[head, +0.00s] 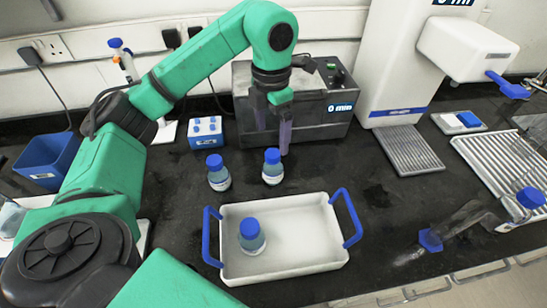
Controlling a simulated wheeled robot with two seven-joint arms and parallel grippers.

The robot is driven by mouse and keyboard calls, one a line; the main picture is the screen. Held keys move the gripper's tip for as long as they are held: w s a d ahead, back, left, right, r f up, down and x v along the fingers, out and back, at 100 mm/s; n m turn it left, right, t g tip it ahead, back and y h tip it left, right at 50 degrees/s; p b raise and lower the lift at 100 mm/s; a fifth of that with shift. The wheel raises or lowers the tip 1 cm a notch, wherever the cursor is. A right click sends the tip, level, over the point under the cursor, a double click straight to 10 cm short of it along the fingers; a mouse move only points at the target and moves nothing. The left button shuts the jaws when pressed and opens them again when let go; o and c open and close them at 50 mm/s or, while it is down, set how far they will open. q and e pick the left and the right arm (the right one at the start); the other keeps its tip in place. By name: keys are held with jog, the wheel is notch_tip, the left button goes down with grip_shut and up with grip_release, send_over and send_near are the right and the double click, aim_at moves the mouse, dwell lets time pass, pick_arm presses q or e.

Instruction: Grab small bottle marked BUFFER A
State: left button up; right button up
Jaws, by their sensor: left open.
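Three small clear bottles with blue caps are in view. One bottle (218,178) stands on the dark bench at the left, another (272,172) stands to its right, and a third (252,241) stands inside the white tray (310,268) with blue handles. The labels are too small to read, so I cannot tell which is BUFFER A. My left gripper (272,136) is open and points down, just behind and above the right bench bottle, apart from it as far as I can see. My right gripper is not in view.
A grey machine (330,115) stands behind the left gripper. A blue-and-white rack (206,132) is left of it, and a blue bin (46,163) is at far left. Clear glassware with blue parts (430,240) lies at right.

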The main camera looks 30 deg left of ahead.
pick_arm(q)
jog(key=p, duration=0.2)
send_over(272, 165)
jog(key=f, duration=0.4)
jog(key=shift+w+a, duration=0.2)
jog(key=shift+w, duration=0.05)
jog(key=f+p, duration=0.1)
jog(key=f, duration=0.3)
jog(key=f+p, duration=0.1)
jog(key=f, duration=0.2)
jog(key=shift+w+a+f+p, duration=0.1)
jog(key=shift+w+a+p, duration=0.05)
jog(key=shift+w+p, duration=0.2)
jog(key=shift+f, duration=0.35)
jog(key=shift+c, duration=0.3)
jog(key=c, duration=1)
grip_shut()
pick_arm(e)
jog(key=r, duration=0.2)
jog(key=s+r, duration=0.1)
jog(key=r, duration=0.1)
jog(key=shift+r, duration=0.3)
